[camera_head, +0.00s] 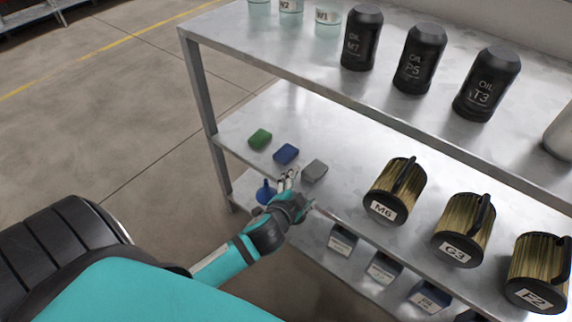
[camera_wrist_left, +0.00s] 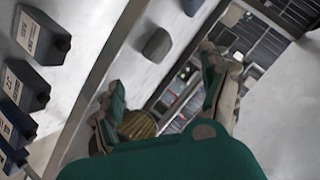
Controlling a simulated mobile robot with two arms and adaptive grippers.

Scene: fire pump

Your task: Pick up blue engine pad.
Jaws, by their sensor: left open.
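The blue engine pad (camera_head: 286,154) lies flat on the middle shelf (camera_head: 262,112), between a green pad (camera_head: 260,139) and a grey pad (camera_head: 315,171). My left gripper (camera_head: 289,176) is open and empty at the shelf's front edge, just in front of the blue pad and apart from it in the head view. In the left wrist view the open fingers (camera_wrist_left: 163,76) have nothing between them that I can tell is held. The grey pad (camera_wrist_left: 157,43) shows beyond them, and a dark bluish pad (camera_wrist_left: 191,6) is cut by the top edge. My right gripper is not in view.
Gold canisters (camera_head: 395,191) stand to the right on the same shelf. Black oil bottles (camera_head: 420,58) stand on the top shelf above. A blue funnel (camera_head: 265,191) and dark labelled containers (camera_head: 383,267) are lower down. A metal post (camera_head: 199,85) borders the left end.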

